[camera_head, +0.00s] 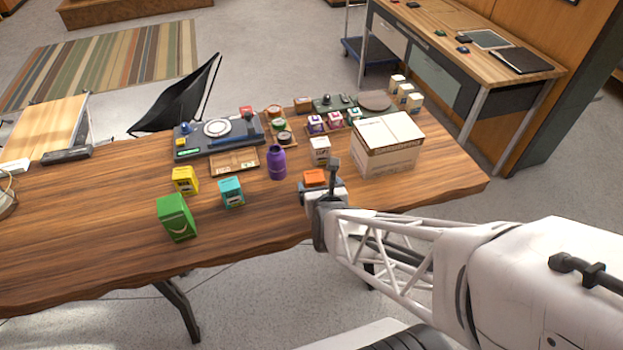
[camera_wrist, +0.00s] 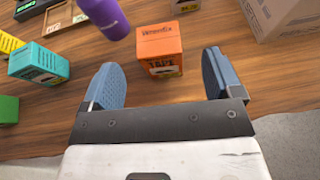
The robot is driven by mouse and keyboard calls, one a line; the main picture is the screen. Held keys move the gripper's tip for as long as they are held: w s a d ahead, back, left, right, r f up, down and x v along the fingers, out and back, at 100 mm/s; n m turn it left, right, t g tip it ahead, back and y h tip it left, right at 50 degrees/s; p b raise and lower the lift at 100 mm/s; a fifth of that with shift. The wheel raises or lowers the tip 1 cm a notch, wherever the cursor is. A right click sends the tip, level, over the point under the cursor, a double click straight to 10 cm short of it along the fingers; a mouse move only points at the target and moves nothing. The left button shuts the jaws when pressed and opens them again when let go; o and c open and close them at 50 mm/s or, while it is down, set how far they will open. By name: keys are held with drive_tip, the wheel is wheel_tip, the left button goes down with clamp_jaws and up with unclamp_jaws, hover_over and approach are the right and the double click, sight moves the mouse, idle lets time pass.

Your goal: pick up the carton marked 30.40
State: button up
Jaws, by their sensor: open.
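Several small cartons stand on the wooden table, and I cannot read 30.40 on any of them. An orange carton (camera_head: 315,177) stands just beyond my gripper (camera_head: 324,190). In the wrist view the orange carton (camera_wrist: 160,48) reads "Wrenfix TAPE" and has a small price label low on its front, too small to read surely. My gripper (camera_wrist: 160,72) is open and empty, its blue fingers apart on either side of the line to it. A teal carton (camera_head: 231,192), a yellow carton (camera_head: 185,180), a green carton (camera_head: 176,217) and a white carton (camera_head: 319,151) stand nearby.
A purple bottle (camera_head: 277,163) stands left of the orange carton. A large cardboard box (camera_head: 387,145) stands to its right. A dark device (camera_head: 218,134) and small goods fill the back of the table (camera_head: 90,240). The table's front left is clear.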

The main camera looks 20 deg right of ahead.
sight(315, 179)
drive_tip(key=shift+x, duration=1.05)
drive_tip(key=shift+f, duration=0.1)
drive_tip(key=shift+x, duration=2.6)
drive_tip(key=shift+a+f, duration=0.1)
drive_tip(key=c, duration=1.1)
